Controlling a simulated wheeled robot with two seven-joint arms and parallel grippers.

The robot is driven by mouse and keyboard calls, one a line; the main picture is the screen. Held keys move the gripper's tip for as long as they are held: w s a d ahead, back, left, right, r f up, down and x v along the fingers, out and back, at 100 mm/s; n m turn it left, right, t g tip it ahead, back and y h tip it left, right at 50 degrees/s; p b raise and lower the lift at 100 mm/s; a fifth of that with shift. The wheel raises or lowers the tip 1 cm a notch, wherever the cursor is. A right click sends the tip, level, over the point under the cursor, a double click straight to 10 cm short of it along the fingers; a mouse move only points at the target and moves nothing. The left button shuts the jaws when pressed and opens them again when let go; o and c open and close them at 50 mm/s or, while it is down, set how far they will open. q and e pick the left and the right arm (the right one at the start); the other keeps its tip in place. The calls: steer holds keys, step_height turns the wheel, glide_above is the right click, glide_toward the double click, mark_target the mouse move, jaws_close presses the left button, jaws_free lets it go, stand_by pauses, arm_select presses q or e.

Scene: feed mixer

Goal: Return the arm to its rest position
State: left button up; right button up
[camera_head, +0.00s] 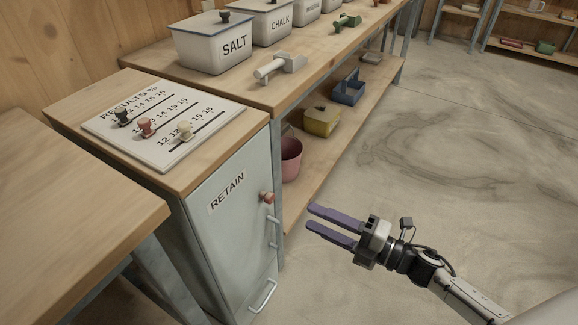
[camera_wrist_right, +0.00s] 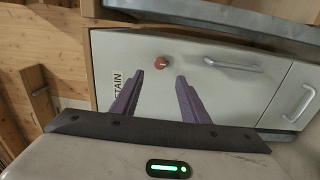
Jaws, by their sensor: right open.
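My right gripper (camera_head: 322,222) is open and empty, with purple fingers pointing left toward the grey RETAIN cabinet (camera_head: 225,245). It is apart from the cabinet, in the air over the floor. In the right wrist view, its two fingers (camera_wrist_right: 155,98) stand apart in front of the cabinet door (camera_wrist_right: 205,85), with nothing between them. A red-brown knob (camera_head: 267,197) sits on the cabinet; it also shows beyond the fingertips in the wrist view (camera_wrist_right: 161,63). My left gripper is not in view.
A results board (camera_head: 165,145) with sliding knobs lies on the cabinet top. Bins labelled SALT (camera_head: 215,52) and CHALK (camera_head: 272,27) and a scoop (camera_head: 275,68) stand on the bench. A pink bucket (camera_head: 291,160) is on the lower shelf. The floor (camera_head: 450,150) to the right is clear.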

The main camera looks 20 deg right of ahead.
arm_select(q)
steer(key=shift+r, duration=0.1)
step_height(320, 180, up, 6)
steer(key=p, duration=0.8)
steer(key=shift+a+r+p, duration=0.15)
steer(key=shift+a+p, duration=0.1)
steer(key=shift+p, duration=0.15)
arm_select(e)
steer(key=s+a+f+m+g+h, duration=0.2)
steer(key=s+a+m+h, duration=0.2)
steer(key=s+m, duration=0.4)
steer(key=s+a+f+m+g+h, duration=0.3)
steer(key=s+m, duration=0.6)
steer(key=m, duration=0.6)
steer(key=shift+a+f+g+h, duration=0.3)
steer(key=shift+a+h, duration=0.1)
steer(key=shift+h, duration=0.3)
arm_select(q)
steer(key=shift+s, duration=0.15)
arm_select(e)
steer(key=shift+w, duration=0.1)
